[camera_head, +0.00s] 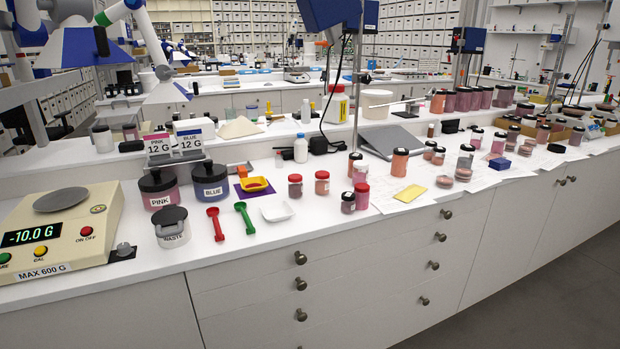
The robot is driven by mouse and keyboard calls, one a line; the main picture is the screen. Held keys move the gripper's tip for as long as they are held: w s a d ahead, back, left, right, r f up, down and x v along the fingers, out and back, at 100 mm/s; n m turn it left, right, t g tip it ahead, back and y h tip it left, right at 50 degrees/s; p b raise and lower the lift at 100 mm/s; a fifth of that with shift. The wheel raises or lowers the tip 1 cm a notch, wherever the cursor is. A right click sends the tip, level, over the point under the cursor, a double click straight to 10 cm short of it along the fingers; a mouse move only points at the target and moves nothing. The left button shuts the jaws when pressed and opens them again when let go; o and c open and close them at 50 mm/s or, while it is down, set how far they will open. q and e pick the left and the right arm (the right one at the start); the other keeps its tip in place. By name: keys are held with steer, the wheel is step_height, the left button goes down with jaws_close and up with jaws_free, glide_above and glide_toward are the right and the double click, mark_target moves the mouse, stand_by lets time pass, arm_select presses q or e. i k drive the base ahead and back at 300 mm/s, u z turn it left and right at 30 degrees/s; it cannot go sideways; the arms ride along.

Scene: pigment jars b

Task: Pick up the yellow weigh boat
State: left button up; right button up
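The yellow weigh boat (255,183) is a small shallow dish with orange-looking sides. It sits on a purple square (243,197) on the white bench, right of the dark-lidded BLUE jar (210,182). Nothing covers it from this view. A white weigh boat (277,212) lies in front of it, closer to the bench edge. I can make out neither of my grippers in the head view.
A green scoop (244,217) and red scoop (216,224) lie front-left of the boat. The PINK jar (159,190), WASTE jar (172,228) and scale (60,232), reading -10.0 G, stand left. Red-lidded jars (295,186) stand right.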

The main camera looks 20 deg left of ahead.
mark_target(258, 183)
steer(key=i, duration=0.9)
steer(key=u, duration=0.35)
